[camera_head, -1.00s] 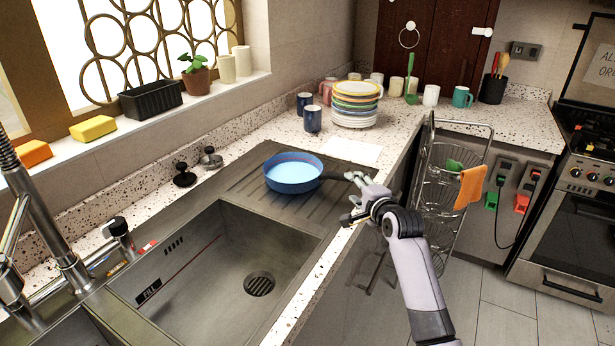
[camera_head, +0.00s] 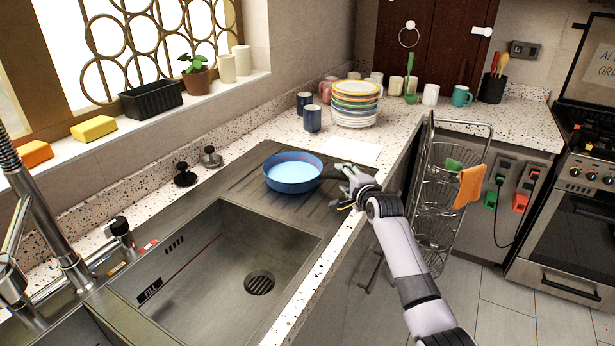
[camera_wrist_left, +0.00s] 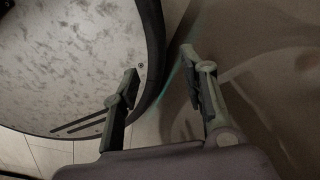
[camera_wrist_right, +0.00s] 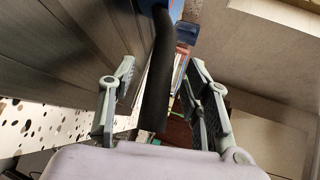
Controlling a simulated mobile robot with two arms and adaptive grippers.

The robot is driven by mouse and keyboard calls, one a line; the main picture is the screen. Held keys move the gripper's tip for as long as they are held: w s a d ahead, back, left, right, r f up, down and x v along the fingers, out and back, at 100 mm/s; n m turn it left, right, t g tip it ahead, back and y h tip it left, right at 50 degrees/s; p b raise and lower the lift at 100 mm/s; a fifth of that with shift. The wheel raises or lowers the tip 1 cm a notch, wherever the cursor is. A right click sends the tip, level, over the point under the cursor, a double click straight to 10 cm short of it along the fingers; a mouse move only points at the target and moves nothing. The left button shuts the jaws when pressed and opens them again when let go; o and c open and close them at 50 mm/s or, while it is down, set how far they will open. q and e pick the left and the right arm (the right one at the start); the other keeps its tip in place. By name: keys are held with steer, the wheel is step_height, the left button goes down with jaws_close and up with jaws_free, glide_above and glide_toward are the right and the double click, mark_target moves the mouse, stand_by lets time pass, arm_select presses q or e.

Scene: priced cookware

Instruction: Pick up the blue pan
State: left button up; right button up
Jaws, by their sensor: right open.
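The blue pan (camera_head: 292,173) sits on the ribbed drainboard beside the sink basin, its dark handle pointing right toward my right gripper (camera_head: 343,181). In the right wrist view, the black handle (camera_wrist_right: 156,75) runs between the two spread fingers of my right gripper (camera_wrist_right: 160,88), with gaps showing on both sides. A small blue part of the pan (camera_wrist_right: 177,8) shows at the top there. My left gripper (camera_wrist_left: 160,80) shows only in the left wrist view, with its fingers apart and nothing between them; the head view does not show it.
The sink basin (camera_head: 215,265) lies in front of the pan, with a faucet (camera_head: 60,220) at left. Blue mugs (camera_head: 312,118) and stacked plates (camera_head: 356,105) stand behind it.

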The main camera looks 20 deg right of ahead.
steer(key=shift+c, duration=0.5)
jaws_close()
stand_by(0.3)
steer(key=shift+r, duration=0.2)
